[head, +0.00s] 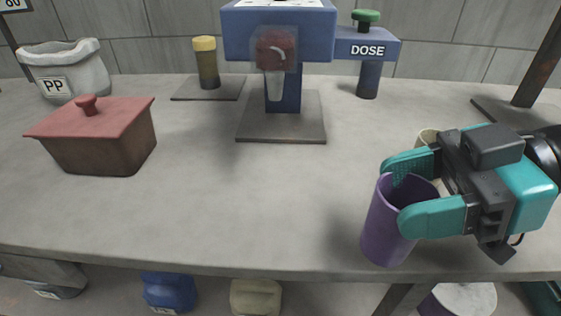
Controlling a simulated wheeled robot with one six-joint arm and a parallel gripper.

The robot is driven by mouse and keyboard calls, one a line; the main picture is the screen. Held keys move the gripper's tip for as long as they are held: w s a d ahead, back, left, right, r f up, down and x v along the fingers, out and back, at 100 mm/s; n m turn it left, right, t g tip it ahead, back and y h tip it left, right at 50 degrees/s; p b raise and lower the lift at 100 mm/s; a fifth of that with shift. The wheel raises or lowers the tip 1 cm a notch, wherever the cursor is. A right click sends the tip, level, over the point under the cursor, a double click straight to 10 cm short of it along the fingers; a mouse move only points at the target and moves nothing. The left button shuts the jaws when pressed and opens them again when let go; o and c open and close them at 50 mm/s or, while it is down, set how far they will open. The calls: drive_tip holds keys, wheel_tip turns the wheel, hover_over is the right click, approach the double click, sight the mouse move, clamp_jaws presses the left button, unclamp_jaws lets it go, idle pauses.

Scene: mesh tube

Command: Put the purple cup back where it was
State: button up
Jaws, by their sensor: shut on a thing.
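The purple cup (385,228) is at the front right of the grey table (230,215), slightly tilted with its open rim up. My gripper (405,194) comes in from the right and is shut on the cup's upper part, one teal finger behind and one in front. The cup's base is close to the table's front edge. I cannot tell whether the base touches the tabletop. Part of the rim is hidden by the fingers.
A pale cup-like thing (427,137) is partly hidden behind my gripper. A blue dispenser (281,32) stands on a dark plate at the back. A lidded brown box (100,150) and a white PP sack (85,72) are at left. The table's middle is clear.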

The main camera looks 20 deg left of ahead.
drive_tip(key=p, duration=0.2)
drive_tip(key=a+r+p, duration=0.1)
drive_tip(key=shift+w+a+r+p, duration=0.15)
drive_tip(key=shift+w+p, duration=0.2)
drive_tip(key=shift+w+a+f+p, duration=0.8)
drive_tip(key=shift+w+a+p, duration=0.35)
drive_tip(key=shift+a+p, duration=0.9)
drive_tip(key=shift+w+a+f+p, duration=0.8)
drive_tip(key=shift+w+a+p, duration=0.5)
drive_tip(key=shift+a, duration=1.45)
drive_tip(key=shift+w+a+f+p, duration=0.95)
drive_tip(key=shift+a+p, duration=0.8)
drive_tip(key=shift+a, duration=0.65)
drive_tip(key=shift+w+r, duration=0.1)
drive_tip(key=shift+r, duration=0.05)
drive_tip(key=o, duration=0.9)
drive_tip(key=shift+o, duration=0.2)
